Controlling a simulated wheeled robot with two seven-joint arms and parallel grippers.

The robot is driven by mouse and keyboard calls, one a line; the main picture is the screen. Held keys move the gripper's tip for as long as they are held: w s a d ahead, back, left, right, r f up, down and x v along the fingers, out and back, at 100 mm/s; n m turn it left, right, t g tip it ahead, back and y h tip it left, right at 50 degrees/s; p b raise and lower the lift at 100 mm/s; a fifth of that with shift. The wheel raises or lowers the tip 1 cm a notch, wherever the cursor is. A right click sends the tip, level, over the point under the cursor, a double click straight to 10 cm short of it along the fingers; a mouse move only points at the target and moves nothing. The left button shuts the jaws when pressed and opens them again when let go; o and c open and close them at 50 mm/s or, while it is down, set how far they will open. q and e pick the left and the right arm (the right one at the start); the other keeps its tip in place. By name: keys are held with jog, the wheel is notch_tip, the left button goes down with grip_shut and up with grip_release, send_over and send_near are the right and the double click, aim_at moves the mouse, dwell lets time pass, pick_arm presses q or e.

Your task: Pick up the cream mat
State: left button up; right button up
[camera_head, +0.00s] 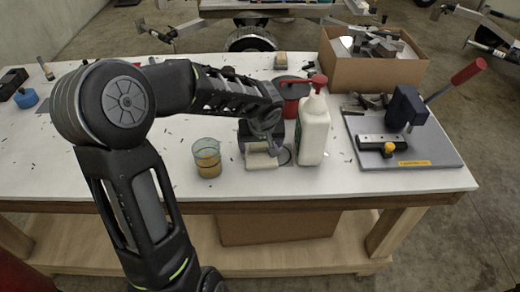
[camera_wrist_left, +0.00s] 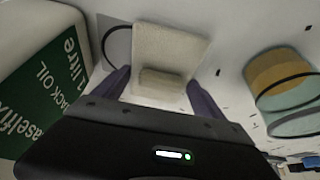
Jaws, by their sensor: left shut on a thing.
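The cream mat (camera_head: 262,162) lies near the front edge of the white table, between a glass of amber liquid and a white pump bottle. My left gripper (camera_head: 263,145) is over it and partly covers it. In the left wrist view the mat (camera_wrist_left: 170,42) shows between the two dark fingers of my left gripper (camera_wrist_left: 158,84), which is shut on it. A raised fold or block of the same cream colour sits between the fingers. I cannot tell whether the mat is clear of the table. My right gripper is in neither view.
The glass (camera_head: 207,158) is close on the left, and the white pump bottle (camera_head: 314,128) close on the right. A red can (camera_head: 291,95) stands behind. A grey board (camera_head: 402,150) with a red-handled tool and a cardboard box (camera_head: 373,70) are further right.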

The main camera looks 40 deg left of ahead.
aim_at(260, 144)
pick_arm(q)
jog(key=shift+r, duration=0.15)
jog(key=shift+r, duration=0.55)
notch_tip(260, 144, up, 2)
jog(key=shift+r, duration=0.1)
jog(key=s+d+b, duration=0.4)
jog(key=s+d, duration=0.7)
jog(key=s, duration=0.2)
jog(key=shift+s+d, duration=0.3)
jog(key=shift+d, duration=0.1)
